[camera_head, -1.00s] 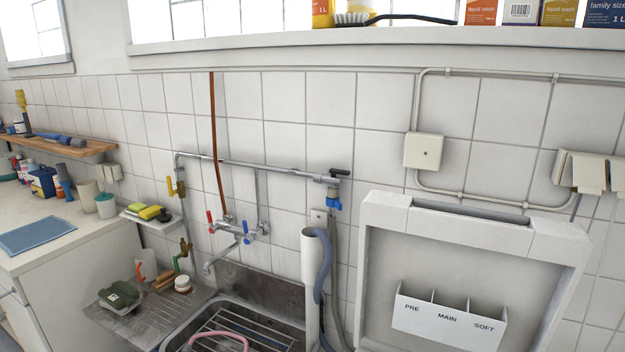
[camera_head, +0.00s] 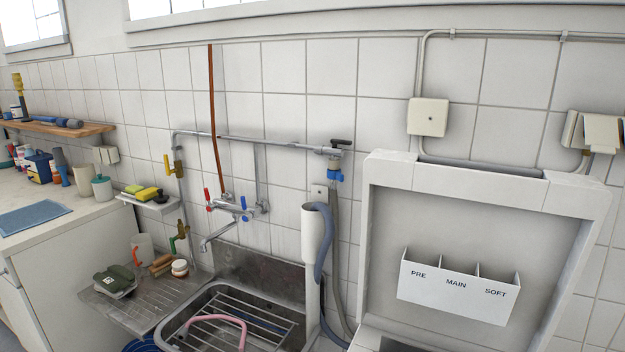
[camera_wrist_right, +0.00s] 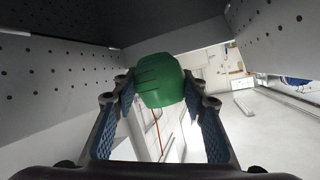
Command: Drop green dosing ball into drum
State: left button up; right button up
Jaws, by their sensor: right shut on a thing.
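The green dosing ball (camera_wrist_right: 160,72) is between the fingertips of my right gripper (camera_wrist_right: 160,92) in the right wrist view. The blue-padded fingers are shut on its two sides. Grey perforated metal walls of the drum (camera_wrist_right: 45,85) show at the left and at the upper right of this view, close around the gripper. Bright room shows beyond the ball. The head view shows neither the ball nor my grippers. There, the raised white lid (camera_head: 390,225) of the machine stands at the right, and the drum is out of sight below.
A dispenser (camera_head: 458,287) marked PRE, MAIN and SOFT is on the lid's inner face. Left of the lid are a grey hose (camera_head: 322,250) and a metal sink (camera_head: 210,299) with a pink hose. A counter (camera_head: 60,235) stands at the far left.

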jog(key=shift+f, duration=0.25)
jog(key=o, duration=1.2)
jog(key=shift+c, duration=0.2)
jog(key=v, duration=1.2)
jog(key=shift+s+d, duration=0.1)
